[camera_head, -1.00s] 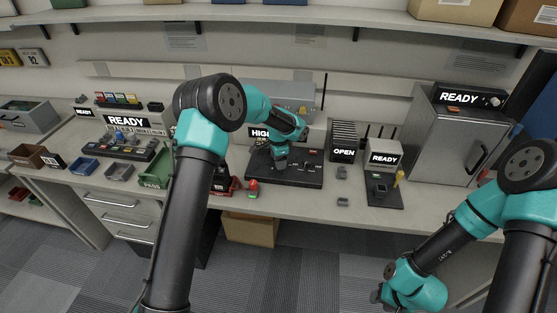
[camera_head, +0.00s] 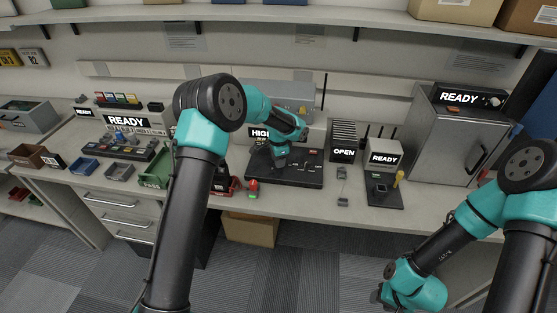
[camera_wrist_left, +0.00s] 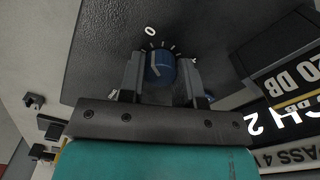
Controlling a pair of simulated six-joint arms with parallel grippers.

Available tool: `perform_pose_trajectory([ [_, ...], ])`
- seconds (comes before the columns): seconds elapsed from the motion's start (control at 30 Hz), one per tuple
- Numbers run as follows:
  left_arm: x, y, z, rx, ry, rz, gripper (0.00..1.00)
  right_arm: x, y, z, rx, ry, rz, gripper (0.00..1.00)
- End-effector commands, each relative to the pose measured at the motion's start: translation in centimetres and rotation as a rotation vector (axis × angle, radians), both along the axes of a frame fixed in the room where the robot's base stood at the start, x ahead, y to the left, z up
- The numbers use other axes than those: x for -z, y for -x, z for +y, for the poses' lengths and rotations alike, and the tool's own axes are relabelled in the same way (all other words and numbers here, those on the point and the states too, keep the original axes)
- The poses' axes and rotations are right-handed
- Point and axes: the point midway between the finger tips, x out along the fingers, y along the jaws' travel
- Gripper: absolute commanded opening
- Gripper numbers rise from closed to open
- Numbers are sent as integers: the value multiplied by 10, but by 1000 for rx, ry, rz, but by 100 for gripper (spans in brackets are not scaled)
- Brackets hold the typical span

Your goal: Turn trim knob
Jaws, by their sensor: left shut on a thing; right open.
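The trim knob (camera_wrist_left: 159,68) is blue with a light pointer mark. In the left wrist view it sits on a dark panel (camera_wrist_left: 110,35) with a printed dial scale around it. My left gripper (camera_wrist_left: 160,78) is shut on the knob, one finger on each side. In the head view my left gripper (camera_head: 281,162) is low over the black station base (camera_head: 300,178); the knob itself is hidden there. My right gripper (camera_head: 380,294) is at the bottom right, away from the bench and partly hidden by its own arm; it is open.
A sign reading HIGH (camera_head: 260,133) stands behind the left gripper. An OPEN unit (camera_head: 343,153) and a READY unit (camera_head: 384,157) are to the right. A large cabinet (camera_head: 455,135) stands far right.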

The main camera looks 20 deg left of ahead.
Motion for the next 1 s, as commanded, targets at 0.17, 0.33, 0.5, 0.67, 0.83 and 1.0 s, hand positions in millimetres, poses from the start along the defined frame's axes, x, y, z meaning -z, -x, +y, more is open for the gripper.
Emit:
perform_pose_trajectory([
  [0.17, 0, 0, 0, -38, 0, 0, 8, 0, 0, 0, 0, 0, 0, 43],
  [0.33, 0, 0, 0, -115, 0, 0, 8, 0, 0, 0, 0, 0, 0, 43],
  [0.5, 0, 0, 0, -235, 0, 0, 8, 0, 0, 0, 0, 0, 0, 43],
  [0.67, 0, 0, 0, -375, 0, 0, 8, 0, 0, 0, 0, 0, 0, 43],
  [0.83, -1, 0, 0, -536, 0, 0, 8, 0, 0, 0, 0, 0, 0, 43],
  [1.0, -1, 0, 0, -696, 0, 0, 8, 0, 0, 0, 0, 0, 0, 43],
])
